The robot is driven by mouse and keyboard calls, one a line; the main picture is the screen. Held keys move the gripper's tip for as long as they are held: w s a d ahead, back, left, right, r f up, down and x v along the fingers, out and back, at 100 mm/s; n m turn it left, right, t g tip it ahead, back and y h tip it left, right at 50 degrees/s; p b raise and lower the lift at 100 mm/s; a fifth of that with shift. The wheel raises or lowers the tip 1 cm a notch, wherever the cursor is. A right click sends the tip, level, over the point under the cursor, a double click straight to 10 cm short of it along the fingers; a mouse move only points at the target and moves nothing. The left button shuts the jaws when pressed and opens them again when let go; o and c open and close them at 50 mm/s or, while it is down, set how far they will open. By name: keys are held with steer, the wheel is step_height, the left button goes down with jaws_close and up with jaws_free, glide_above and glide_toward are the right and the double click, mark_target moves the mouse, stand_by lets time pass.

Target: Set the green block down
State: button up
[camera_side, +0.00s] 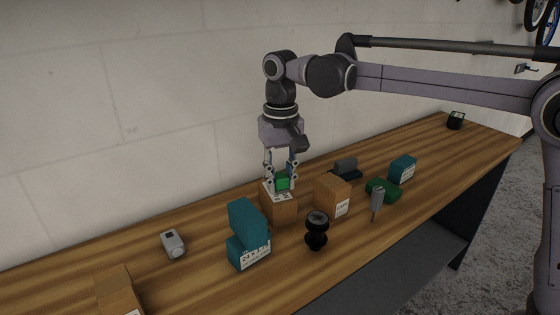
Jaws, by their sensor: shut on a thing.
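The green block (282,183) is small and bright green. It sits between the two fingers of my gripper (281,179), which is shut on it. My gripper points straight down over a brown cardboard box (281,209) with a white label on top. The block is at or just above the top of this box; I cannot tell whether it touches. The fingers partly cover the block's sides.
Teal boxes (247,222) stand left of the cardboard box. Another cardboard box (333,196) stands close on the right, with a black spool-like part (316,231) in front. A grey device (173,244) lies left on the wooden bench (205,274). The wall is close behind.

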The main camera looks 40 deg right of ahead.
steer(key=s+d+f, duration=0.2)
steer(key=s+d, duration=0.2)
steer(key=d, duration=0.6)
steer(key=s+d+f+n, duration=0.1)
steer(key=f, duration=0.2)
steer(key=s+d+f+n, duration=0.1)
steer(key=d+f, duration=0.1)
steer(key=s+d+f, duration=0.1)
steer(key=f, duration=0.2)
steer(key=shift+d+f+n, duration=0.3)
steer(key=shift+f+n, duration=0.05)
steer(key=shift+n, duration=0.05)
steer(key=shift+r, duration=0.4)
step_height(320, 180, up, 10)
steer(key=w+a, duration=0.6)
steer(key=w, duration=0.2)
step_height(320, 180, down, 15)
steer(key=shift+s, duration=0.15)
